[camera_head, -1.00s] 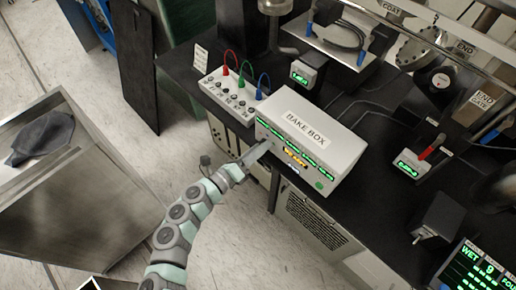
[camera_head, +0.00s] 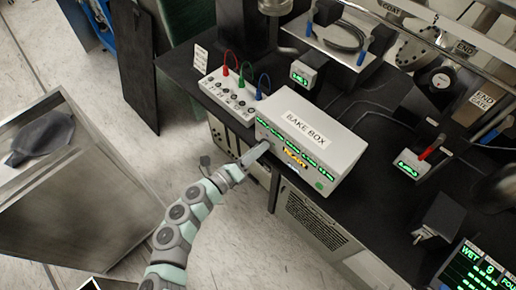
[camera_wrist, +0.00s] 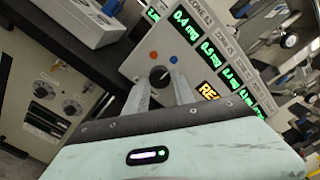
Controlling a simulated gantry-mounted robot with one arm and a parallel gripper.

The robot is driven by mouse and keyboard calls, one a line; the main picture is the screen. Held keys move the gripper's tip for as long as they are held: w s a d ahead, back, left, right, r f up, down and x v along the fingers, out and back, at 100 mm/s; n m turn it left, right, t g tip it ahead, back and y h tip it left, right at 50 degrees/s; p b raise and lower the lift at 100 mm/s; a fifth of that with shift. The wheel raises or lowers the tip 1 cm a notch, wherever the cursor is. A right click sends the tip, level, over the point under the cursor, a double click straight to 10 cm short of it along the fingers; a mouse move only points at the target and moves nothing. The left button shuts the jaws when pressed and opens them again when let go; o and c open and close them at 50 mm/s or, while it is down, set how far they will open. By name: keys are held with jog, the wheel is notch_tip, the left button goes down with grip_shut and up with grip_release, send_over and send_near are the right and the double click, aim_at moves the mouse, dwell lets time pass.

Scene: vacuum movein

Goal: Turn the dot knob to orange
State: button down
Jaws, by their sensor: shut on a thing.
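The dot knob (camera_wrist: 159,76) is a small black knob on the pale front panel of the bake box, in the wrist view. An orange dot (camera_wrist: 154,56) sits just above it, and a blue dot (camera_wrist: 173,60) is above it to the right. A light mark on the knob seems to point up and right, toward the blue dot's side. My gripper (camera_wrist: 161,84) is shut on the knob, one finger on each side. In the head view, my gripper (camera_head: 261,149) reaches the left part of the bake box (camera_head: 342,152) front, and the knob is hidden there.
Green and amber displays (camera_wrist: 208,50) lie right of the knob. A white box with red, green and blue leads (camera_head: 229,98) stands left of the bake box on the black bench. A grey cabinet (camera_head: 75,190) stands at left. The floor between is open.

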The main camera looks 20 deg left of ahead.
jog(key=shift+n+p, duration=3.95)
jog(key=shift+n, duration=1.95)
jog(key=c, duration=1.1)
grip_release()
jog(key=shift+o, duration=0.2)
